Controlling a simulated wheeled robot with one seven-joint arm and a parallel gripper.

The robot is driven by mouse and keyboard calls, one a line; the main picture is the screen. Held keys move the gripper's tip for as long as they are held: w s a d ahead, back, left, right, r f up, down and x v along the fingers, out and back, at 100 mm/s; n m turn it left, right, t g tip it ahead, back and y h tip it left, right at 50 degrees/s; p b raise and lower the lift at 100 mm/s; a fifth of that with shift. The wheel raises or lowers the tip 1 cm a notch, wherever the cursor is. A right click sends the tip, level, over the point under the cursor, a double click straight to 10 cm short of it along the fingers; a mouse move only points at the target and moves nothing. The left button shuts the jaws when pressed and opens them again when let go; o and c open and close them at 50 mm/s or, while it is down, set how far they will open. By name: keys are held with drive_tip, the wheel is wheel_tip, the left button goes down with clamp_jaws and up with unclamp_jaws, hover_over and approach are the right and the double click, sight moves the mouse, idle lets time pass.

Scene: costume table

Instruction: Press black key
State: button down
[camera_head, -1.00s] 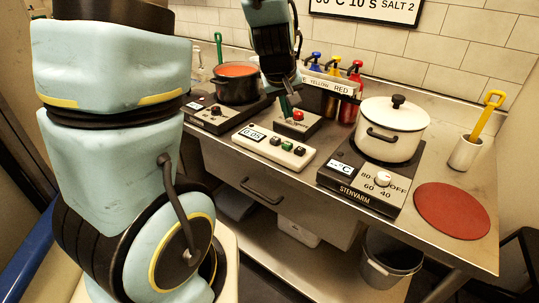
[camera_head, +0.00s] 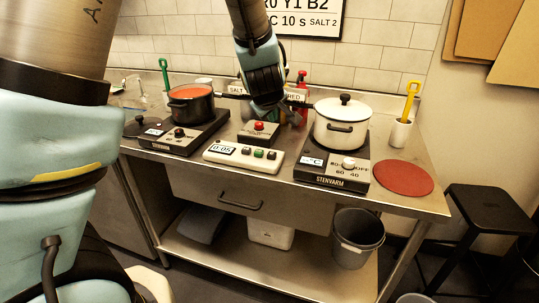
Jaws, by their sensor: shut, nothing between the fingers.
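A white control box (camera_head: 225,156) with a small display reading about 0:05 sits near the front edge of the steel table. It carries a row of small keys: a green key (camera_head: 259,154) in the middle and a dark key (camera_head: 271,155) at the right end. The key at the left end (camera_head: 246,151) is too small for me to be sure of its colour. My gripper (camera_head: 267,110) is shut and empty. It hangs pointing down, behind the control box in the picture, around a grey box with a red button (camera_head: 259,127). Its fingertips are hard to make out.
A dark pot (camera_head: 190,105) stands on the left hotplate. A white lidded pot (camera_head: 342,122) stands on the right hotplate (camera_head: 330,177). Bottles and label signs are behind my gripper. A red round mat (camera_head: 403,178) and a cup with a yellow utensil (camera_head: 400,132) are at right.

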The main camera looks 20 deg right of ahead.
sight(272, 156)
drive_tip(key=shift+f, duration=0.1)
wheel_tip(272, 156, down, 9)
drive_tip(key=b, duration=0.8)
idle(1.7)
drive_tip(key=shift+f+b, duration=0.25)
drive_tip(key=shift+b, duration=0.25)
drive_tip(key=shift+f+b, duration=0.4)
drive_tip(key=shift+f, duration=0.1)
idle(0.4)
idle(0.3)
drive_tip(key=shift+r+p, duration=0.9)
drive_tip(key=shift+r, duration=0.05)
